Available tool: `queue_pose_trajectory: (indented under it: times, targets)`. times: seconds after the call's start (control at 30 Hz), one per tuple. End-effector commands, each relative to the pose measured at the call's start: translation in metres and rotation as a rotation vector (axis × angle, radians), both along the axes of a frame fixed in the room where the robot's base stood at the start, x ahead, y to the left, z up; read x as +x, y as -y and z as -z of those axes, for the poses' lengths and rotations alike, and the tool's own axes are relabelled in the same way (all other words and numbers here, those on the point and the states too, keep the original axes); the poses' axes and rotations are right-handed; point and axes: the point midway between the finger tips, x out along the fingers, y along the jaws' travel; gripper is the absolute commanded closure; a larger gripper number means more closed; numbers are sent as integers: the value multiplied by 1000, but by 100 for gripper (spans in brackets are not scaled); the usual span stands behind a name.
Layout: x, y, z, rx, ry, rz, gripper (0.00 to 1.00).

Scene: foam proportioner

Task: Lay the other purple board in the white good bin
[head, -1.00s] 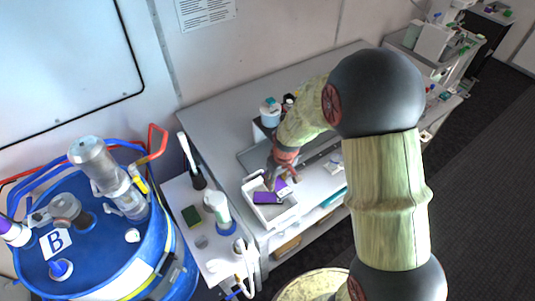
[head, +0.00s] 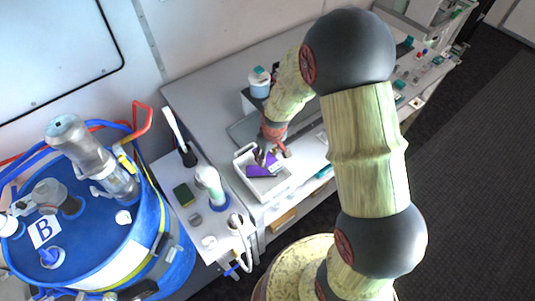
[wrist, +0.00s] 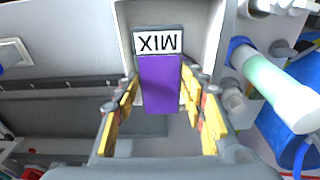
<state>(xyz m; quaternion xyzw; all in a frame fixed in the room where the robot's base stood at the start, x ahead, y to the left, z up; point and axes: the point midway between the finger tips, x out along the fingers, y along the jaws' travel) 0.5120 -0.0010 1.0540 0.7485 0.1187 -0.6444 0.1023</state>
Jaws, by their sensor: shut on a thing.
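My gripper (head: 268,157) is at the white good bin (head: 276,193), over its opening in the head view. In the wrist view its yellow fingers are shut on a purple board (wrist: 160,82) with a white label reading MIX, upside down in this view. The bin's pale inside (wrist: 170,12) shows behind the board. In the head view one purple patch (head: 262,171) lies low in the bin and another shows right by my fingers. My fingers partly hide the upper one. I cannot tell whether the held board touches the bin floor.
A blue drum (head: 90,225) marked B stands at the left. Beside it a small white side table (head: 207,240) holds a bottle, a green pad and a brush. A tub with a teal lid (head: 259,82) stands behind my gripper. Other small items lie farther right.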

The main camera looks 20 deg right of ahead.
Motion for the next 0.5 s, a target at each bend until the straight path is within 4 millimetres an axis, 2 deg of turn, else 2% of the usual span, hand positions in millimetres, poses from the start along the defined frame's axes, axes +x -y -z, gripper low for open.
queue_pose_trajectory:
  times: [0.17, 0.2, 0.5]
  targets:
    - [0, 0, -1, 0, 1, 0, 84]
    - [0, 0, -1, 0, 1, 0, 58]
    - [0, 0, -1, 0, 1, 0, 41]
